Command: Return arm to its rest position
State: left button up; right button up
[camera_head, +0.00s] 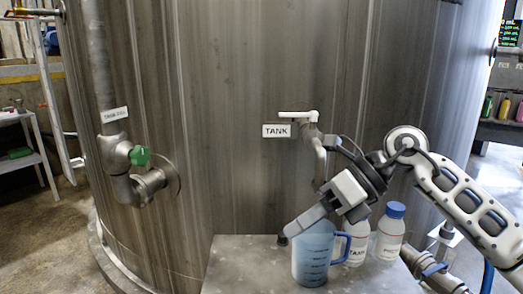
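My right arm comes in from the right, and its gripper (306,220) points down and left at a blue graduated jug (313,258). The finger lies across the top of the jug in this view, hiding part of its rim. I cannot tell whether it touches the jug or whether the fingers are apart. The jug stands upright on a grey platform (238,262), its handle to the right. Above it, a tap with a white lever (298,115) sticks out of the large metal tank (240,180), beside a "TANK" label. My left gripper is not in view.
Two white labelled bottles stand right of the jug: one (356,246) partly hidden by my arm, one with a blue cap (390,238). A pipe with a green valve handle (139,155) is at left. The platform left of the jug is clear.

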jog(key=s+a+r+m+t+y+p, duration=0.2)
jog(key=s+a+m+y, duration=0.3)
jog(key=a+m+y, duration=0.45)
jog(key=w+d+f+m+t+h+p, duration=0.1)
jog(key=d+f+m+t+h, duration=0.45)
jog(key=m+t, duration=0.55)
jog(key=w+d+f+m+t+h, duration=0.1)
jog(key=d+f+m+t+h, duration=0.4)
jog(key=m, duration=0.9)
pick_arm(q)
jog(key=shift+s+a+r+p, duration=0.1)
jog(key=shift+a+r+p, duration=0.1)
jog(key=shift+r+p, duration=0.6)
pick_arm(e)
jog(key=s+d+f+m+g+h, duration=0.3)
jog(key=s+f+m, duration=0.2)
jog(key=s+f, duration=0.2)
jog(key=s+d+f+m+g+h, duration=0.2)
jog(key=s+f+m, duration=0.3)
jog(key=f, duration=0.6)
jog(key=shift+s+d+g+h, duration=0.4)
jog(key=shift+s+d+g, duration=0.2)
jog(key=shift+s+g, duration=0.25)
